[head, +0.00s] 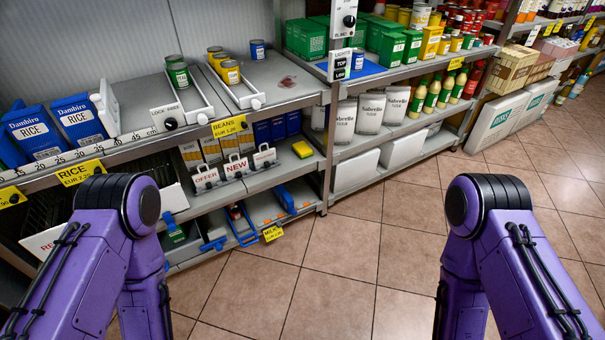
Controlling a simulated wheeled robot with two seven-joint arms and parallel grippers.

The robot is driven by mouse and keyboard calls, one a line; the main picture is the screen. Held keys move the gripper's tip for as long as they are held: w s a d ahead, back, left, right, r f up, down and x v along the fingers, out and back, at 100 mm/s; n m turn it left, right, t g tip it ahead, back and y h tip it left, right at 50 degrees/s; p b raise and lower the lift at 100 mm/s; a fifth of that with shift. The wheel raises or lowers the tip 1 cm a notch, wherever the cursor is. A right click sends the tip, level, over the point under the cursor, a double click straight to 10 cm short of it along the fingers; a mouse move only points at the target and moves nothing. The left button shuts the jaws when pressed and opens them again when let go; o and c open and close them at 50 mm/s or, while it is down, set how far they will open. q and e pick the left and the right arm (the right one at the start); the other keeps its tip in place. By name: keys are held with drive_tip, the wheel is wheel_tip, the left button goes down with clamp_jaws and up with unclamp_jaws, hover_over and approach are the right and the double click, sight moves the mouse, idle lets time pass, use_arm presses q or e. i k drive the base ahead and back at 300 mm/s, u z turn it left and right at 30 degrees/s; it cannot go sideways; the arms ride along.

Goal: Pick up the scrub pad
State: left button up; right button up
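A small block, yellow with a green edge, looks like the scrub pad (302,149). It lies flat on the grey middle shelf, near its right end, to the right of the sign holders. Nothing covers it. My two purple arms come in from the lower left and lower right, but only their upper links and elbows show. Both grippers are out of view, so their state is hidden. Neither visible arm part touches the pad.
The top shelf (287,98) above the pad carries cans, dividers and a reddish stain. Sign holders (236,166) stand left of the pad. Below are blue-handled bins (264,208). A shelf post (328,150) stands to the right. The tiled floor (330,260) in front is clear.

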sight(304, 151)
drive_tip(key=z, duration=1.45)
drive_tip(key=i, duration=1.6)
drive_tip(key=u, duration=1.05)
drive_tip(key=i, duration=0.4)
drive_tip(key=u, duration=0.35)
